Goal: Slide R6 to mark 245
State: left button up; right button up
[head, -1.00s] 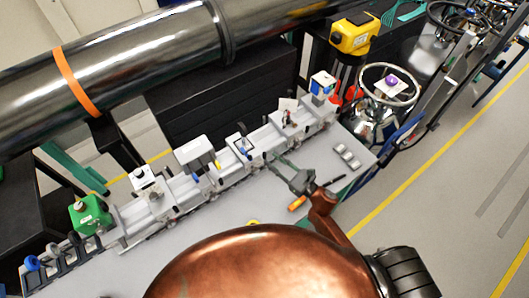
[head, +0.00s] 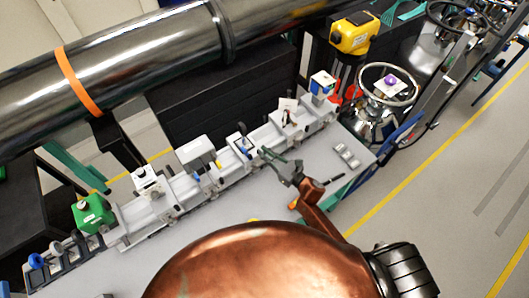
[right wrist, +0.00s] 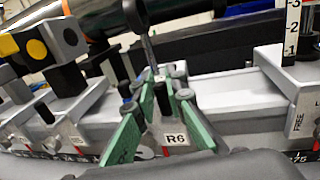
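The R6 label (right wrist: 175,139) sits on a pale carrier on the rail, straight ahead in the right wrist view. A dark upright stem with a black rod rises behind the label. My right gripper (right wrist: 166,78) has its two green fingers apart, on either side of the stem in that view; I cannot tell whether they touch it. In the head view my right gripper (head: 279,157) is at the near side of the long grey rail (head: 172,194), right of the middle. The R6 label cannot be read there. Mark 245 is not legible. My left gripper is out of view.
Other carriers share the rail: a green box (head: 92,214), a white box (head: 197,154) and a blue-white cube (head: 322,84). A carrier marked FREE (right wrist: 298,122) stands right of R6. A grey block (head: 346,156) lies on the bench.

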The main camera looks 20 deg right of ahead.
grip_shut()
jog(key=s+a+b, duration=0.2)
jog(key=a, duration=0.5)
jog(key=shift+s+a, duration=0.3)
jog(key=shift+s, duration=0.1)
